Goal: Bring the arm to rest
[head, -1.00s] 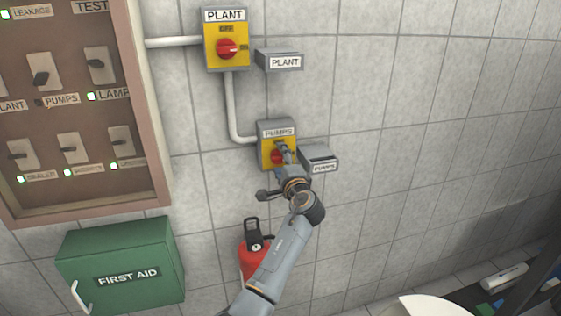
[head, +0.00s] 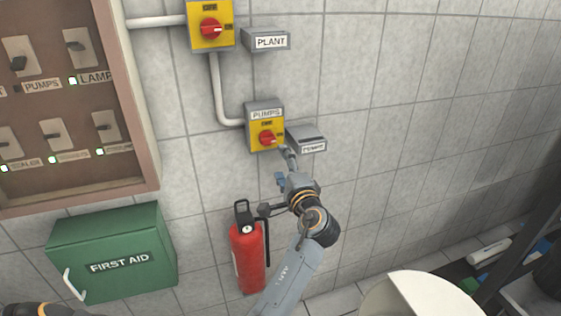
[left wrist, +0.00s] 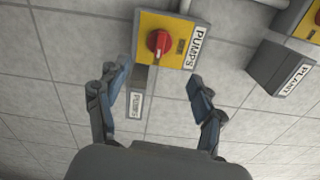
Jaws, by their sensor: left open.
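My left arm reaches up from the bottom of the head view. Its gripper (head: 284,166) is in front of the wall, just below and right of the yellow PUMPS switch (head: 265,130) with its red knob. In the left wrist view the two fingers of the gripper (left wrist: 160,100) are spread apart with nothing between them. The PUMPS switch with its red knob (left wrist: 159,42) lies beyond the fingertips, apart from them. A small grey PUMPS box (head: 307,138) is just right of the switch. My right gripper is not seen.
A red fire extinguisher (head: 248,258) stands beside my left forearm. A green first aid box (head: 115,253) and a switch panel (head: 70,170) are on the left. The PLANT switch (head: 210,25) is above. The tiled wall on the right is bare.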

